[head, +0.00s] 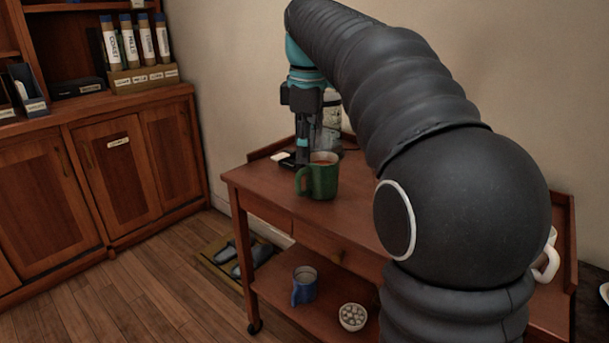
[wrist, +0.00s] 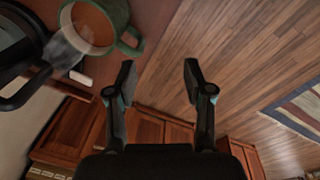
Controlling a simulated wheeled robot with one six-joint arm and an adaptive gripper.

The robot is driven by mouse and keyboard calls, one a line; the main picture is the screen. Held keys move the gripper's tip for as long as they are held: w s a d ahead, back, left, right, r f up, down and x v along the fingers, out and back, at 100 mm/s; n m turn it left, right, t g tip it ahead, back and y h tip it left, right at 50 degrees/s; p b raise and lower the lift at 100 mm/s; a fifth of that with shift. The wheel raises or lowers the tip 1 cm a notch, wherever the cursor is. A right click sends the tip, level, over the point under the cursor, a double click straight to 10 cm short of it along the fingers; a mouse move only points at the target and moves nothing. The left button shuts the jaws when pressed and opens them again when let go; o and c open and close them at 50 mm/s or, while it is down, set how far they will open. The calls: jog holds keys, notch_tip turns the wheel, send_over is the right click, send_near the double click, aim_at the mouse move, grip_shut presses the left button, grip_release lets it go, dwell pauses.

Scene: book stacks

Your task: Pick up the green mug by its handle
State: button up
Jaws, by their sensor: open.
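The green mug (head: 322,180) stands upright on the top of the wooden cart, with a brownish drink inside and its handle on the left side in the head view. In the wrist view the green mug (wrist: 97,22) is at the upper left, seen from above, its handle (wrist: 131,42) pointing toward the fingers. My gripper (wrist: 158,78) is open, and nothing is between its fingers. In the head view my gripper (head: 303,158) points down just behind and left of the mug, near the handle. Whether it touches the mug is unclear there.
A glass coffee maker (head: 330,128) stands behind the mug and shows close beside it in the wrist view (wrist: 18,50). The cart (head: 250,190) has a lower shelf with a blue mug (head: 305,285) and a bowl (head: 353,316). A white mug (head: 547,258) is at the right.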

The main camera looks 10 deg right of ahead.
jog(key=w+n, duration=0.2)
jog(key=w, duration=0.1)
jog(key=w+g, duration=0.1)
jog(key=shift+w+d+r+n, duration=0.1)
jog(key=shift+w+r+n, duration=0.25)
jog(key=shift+w+n, duration=0.05)
jog(key=shift+w+f+n, duration=0.15)
jog(key=shift+w+n, duration=0.15)
jog(key=shift+w, duration=0.05)
jog(key=b, duration=0.2)
send_over(298, 191)
jog(key=w, duration=0.1)
jog(key=f, duration=0.5)
jog(key=d+f, duration=0.1)
jog(key=f, duration=0.2)
jog(key=shift+w, duration=0.1)
jog(key=shift+a+f+b, duration=0.2)
jog(key=shift+f+b, duration=0.2)
jog(key=shift+f, duration=0.95)
jog(key=shift+a+f+b, duration=0.2)
jog(key=shift+f+b, duration=0.2)
jog(key=shift+f, duration=0.95)
grip_shut()
